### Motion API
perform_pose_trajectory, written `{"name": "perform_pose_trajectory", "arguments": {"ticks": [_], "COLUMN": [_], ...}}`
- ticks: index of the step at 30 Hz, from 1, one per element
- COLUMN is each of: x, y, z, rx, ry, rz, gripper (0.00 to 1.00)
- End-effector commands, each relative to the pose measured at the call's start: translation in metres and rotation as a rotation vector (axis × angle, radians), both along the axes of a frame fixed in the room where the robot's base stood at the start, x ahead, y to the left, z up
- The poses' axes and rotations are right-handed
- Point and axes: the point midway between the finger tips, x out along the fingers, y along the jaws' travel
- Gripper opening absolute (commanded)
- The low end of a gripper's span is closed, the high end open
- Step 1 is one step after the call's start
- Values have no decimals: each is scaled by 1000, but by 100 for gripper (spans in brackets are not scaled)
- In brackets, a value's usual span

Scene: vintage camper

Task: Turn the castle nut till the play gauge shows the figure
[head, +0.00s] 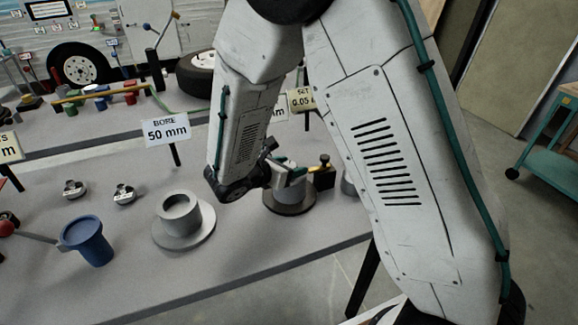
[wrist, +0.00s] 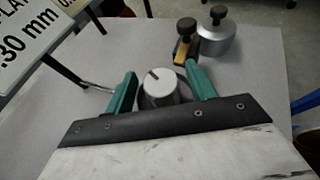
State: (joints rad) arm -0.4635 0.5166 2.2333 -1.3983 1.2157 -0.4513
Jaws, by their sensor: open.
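A grey round nut (wrist: 160,88) with a dark mark on its top, which I take for the castle nut, sits between the green fingers of my gripper (wrist: 160,84) in the wrist view. The fingers are open, one on each side of it; I cannot tell whether either touches. In the head view my gripper (head: 287,174) is over a grey hub (head: 288,194) on a dark round base, and the nut is hidden. A sign (wrist: 25,40) cut off by the wrist view reads "PLA" and ".30 mm". A sign (head: 301,100) in the head view reads "SET 0.05", partly hidden by my arm.
A brass and black block (head: 323,174) stands close to the right of the hub, with a silver cylinder (wrist: 217,42) beside it. A grey flanged hub (head: 180,216), a blue cup (head: 88,241) and a "BORE 50 mm" sign (head: 167,130) are to the left.

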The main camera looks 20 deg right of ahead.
Motion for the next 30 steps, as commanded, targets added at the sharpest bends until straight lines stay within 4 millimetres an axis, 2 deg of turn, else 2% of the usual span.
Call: {"name": "perform_pose_trajectory", "arguments": {"ticks": [1, 3, 6, 14, 20, 30], "x": [0, 0, 0, 0, 1, 1], "y": [0, 0, 0, 0, 0, 0], "z": [0, 0, 0, 0, 0, -1], "rx": [0, 0, 0, 0, 0, 1], "ry": [0, 0, 0, -1, -1, -1], "rz": [0, 0, 0, -14, -89, -368], "gripper": [53, 33, 11, 11, 11, 11]}}
